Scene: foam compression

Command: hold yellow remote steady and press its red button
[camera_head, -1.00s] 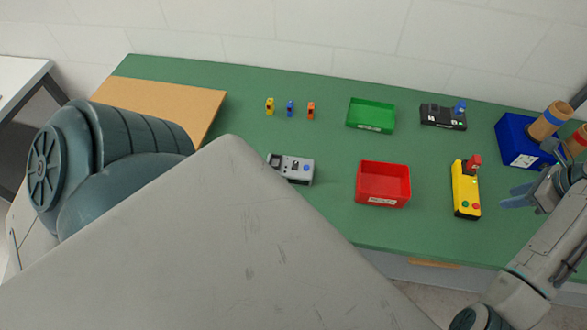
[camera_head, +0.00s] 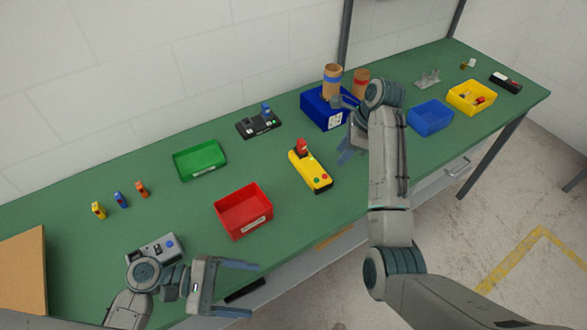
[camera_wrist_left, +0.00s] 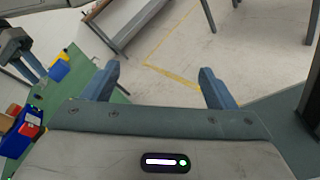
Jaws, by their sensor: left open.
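The yellow remote (camera_head: 307,172) lies on the green table in the head view, with a red knob (camera_head: 301,147) at its far end. A small red button (camera_head: 326,177) and a green button sit at its near end. My left gripper (camera_head: 252,289) is open and empty at the table's front edge, left of and nearer than the remote. Its open fingers also show in the left wrist view (camera_wrist_left: 158,84), with floor beyond. My right gripper (camera_head: 346,127) is to the right of the remote, apart from it, in front of the blue box; its fingers look spread and empty.
A red tray (camera_head: 262,224) lies left of the remote, a green tray (camera_head: 180,172) farther left. A black device (camera_head: 246,130) and the blue box (camera_head: 311,103) with cardboard tubes stand behind. A grey device (camera_head: 140,250) is near my left wrist. Bins stand at right.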

